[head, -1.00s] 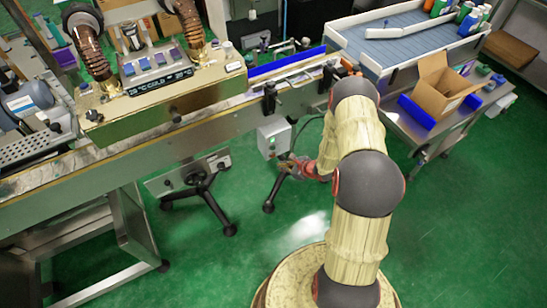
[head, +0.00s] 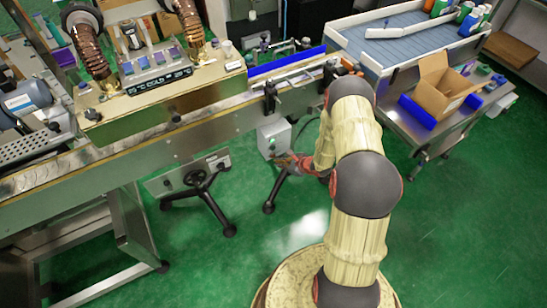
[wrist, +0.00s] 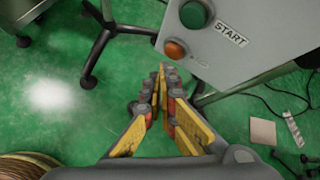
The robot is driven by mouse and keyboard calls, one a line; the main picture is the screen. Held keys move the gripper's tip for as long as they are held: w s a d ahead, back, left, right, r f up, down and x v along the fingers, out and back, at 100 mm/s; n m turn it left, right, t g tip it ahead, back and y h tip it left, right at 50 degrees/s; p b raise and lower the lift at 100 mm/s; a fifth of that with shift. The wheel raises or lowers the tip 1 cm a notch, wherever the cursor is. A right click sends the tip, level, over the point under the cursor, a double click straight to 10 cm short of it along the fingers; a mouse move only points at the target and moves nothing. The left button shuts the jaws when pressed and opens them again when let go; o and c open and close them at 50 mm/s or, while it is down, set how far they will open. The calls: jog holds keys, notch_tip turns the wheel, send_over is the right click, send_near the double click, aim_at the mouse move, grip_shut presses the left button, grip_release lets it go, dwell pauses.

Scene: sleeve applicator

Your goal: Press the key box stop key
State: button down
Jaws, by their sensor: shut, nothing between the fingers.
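The key box (head: 274,137) is a small grey box below the conveyor's side in the head view. In the wrist view the key box (wrist: 235,40) fills the top right, with a green key (wrist: 194,14) beside a START label and an orange-red key (wrist: 175,49) below it. The label by the orange-red key is too small to read. My gripper (wrist: 161,72) is shut and empty, its fingertips just below and left of the orange-red key in the picture. I cannot tell whether they touch it. My gripper (head: 285,161) is close to the box's lower front in the head view.
The conveyor (head: 150,156) runs above the box. Black-footed stand legs (head: 207,199) stand on the green floor below. A side table holds an open cardboard box (head: 442,88). Cables (wrist: 270,92) lie at the right of the wrist view. Open floor lies in front.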

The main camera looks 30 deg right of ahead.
jog(key=shift+w, duration=0.2)
dwell(0.6)
jog(key=shift+w+b, duration=0.25)
jog(key=shift+b, duration=0.05)
jog(key=shift+w, duration=0.45)
dwell(0.9)
jog(key=shift+s, duration=0.1)
jog(key=shift+s+b, duration=0.3)
jog(key=shift+s, duration=0.45)
jog(key=shift+s, duration=2.55)
